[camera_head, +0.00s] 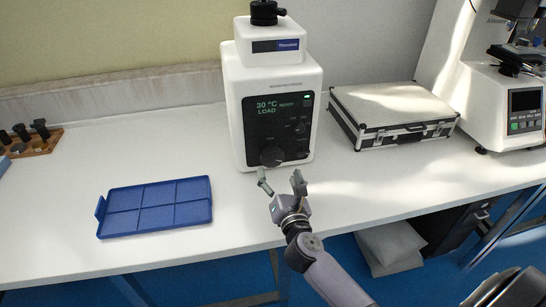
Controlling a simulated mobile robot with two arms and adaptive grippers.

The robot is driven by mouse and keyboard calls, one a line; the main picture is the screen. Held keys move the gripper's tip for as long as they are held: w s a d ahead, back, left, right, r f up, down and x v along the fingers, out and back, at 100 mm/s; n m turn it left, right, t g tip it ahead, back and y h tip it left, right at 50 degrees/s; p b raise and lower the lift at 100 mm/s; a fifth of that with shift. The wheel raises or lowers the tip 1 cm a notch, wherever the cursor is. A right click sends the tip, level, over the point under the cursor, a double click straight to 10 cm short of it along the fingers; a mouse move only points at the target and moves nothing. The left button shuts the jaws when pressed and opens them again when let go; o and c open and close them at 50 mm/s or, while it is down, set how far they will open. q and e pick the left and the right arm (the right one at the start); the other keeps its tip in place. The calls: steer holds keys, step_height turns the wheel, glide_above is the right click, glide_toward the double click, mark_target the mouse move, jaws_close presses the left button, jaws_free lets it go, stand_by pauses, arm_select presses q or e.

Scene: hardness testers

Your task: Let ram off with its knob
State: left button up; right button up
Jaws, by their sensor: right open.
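A white tester (272,78) stands upright on the bench, with a black front panel (266,118) whose display reads 30 °C, READY and LOAD. A large dark round knob (272,156) sits at the panel's lower edge, and a smaller knob (300,127) is higher on its right side. A black ram or cap part (264,12) sits on top of the tester. My right gripper (281,177) is open and empty, just in front of and below the large knob, with its fingers pointing towards it. It appears apart from the knob. My left gripper is out of view.
A blue compartment tray (157,207) lies empty at left front. A wooden rack with black parts (37,140) is at far left. A closed silver case (393,113) and another tester (505,101) stand to the right. The bench between tray and gripper is clear.

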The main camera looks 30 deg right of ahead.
mark_target(273, 160)
steer(key=x, duration=0.7)
steer(key=shift+w, duration=0.2)
steer(key=shift+c, duration=0.4)
steer(key=c, duration=1.1)
